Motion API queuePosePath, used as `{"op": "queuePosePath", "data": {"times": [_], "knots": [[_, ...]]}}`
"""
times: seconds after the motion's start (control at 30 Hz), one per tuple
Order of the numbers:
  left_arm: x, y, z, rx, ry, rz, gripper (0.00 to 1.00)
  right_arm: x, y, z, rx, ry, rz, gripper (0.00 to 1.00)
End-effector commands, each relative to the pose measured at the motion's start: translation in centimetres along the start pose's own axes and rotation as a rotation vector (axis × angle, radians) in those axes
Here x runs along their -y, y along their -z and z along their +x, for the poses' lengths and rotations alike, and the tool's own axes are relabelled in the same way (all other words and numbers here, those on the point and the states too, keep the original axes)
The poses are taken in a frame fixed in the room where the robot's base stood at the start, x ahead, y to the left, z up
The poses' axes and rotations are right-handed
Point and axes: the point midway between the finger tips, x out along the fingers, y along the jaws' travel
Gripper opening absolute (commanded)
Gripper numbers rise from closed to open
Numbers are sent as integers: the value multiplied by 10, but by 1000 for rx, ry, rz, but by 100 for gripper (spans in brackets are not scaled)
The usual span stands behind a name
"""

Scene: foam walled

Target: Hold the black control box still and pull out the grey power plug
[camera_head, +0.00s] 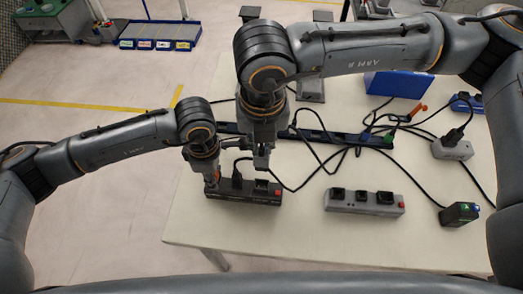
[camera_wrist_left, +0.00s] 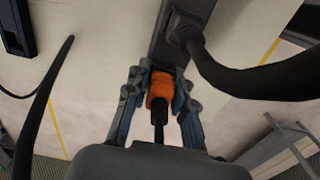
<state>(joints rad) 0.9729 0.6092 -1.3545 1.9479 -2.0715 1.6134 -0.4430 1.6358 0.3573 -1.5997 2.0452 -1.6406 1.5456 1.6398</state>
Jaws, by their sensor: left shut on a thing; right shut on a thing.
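The black control box (camera_head: 230,194) is a long dark strip with a red switch at its right end, lying on the table's left part. It also shows in the left wrist view (camera_wrist_left: 165,48). My left gripper (camera_head: 211,184) is at the box's left end. In the left wrist view its fingers (camera_wrist_left: 158,92) are closed around an orange connector (camera_wrist_left: 160,88) with a black cable. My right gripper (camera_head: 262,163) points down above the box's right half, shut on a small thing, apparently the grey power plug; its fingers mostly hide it. A black plug (camera_head: 237,179) stands in the box between the grippers.
A grey power strip (camera_head: 345,204) lies to the right. A long dark rail (camera_head: 320,135) and loose black cables cross the table behind. The front of the table is clear.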

Motion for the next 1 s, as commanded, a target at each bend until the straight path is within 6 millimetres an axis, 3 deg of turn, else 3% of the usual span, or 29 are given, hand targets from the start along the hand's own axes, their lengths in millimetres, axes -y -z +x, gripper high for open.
{"op": "queuePosePath", "data": {"times": [0.27, 0.3, 0.4, 0.77, 1.0], "knots": [[0, 0, 0, 0, -1, 0, 0, 0, 0, -2, 0, 0, 0, 0], [0, 0, 0, 0, -1, 0, 32, 0, 0, -2, 0, 0, 0, 0], [0, 0, 0, 0, -1, 0, 51, 0, 0, -2, 0, 0, 0, 0], [-1, 0, -4, 0, -2, 0, 51, 0, 0, -2, -1, 0, 0, 0], [-2, 0, -43, 1, -6, 1, 51, 0, 0, -2, -1, 0, 0, 0]]}}
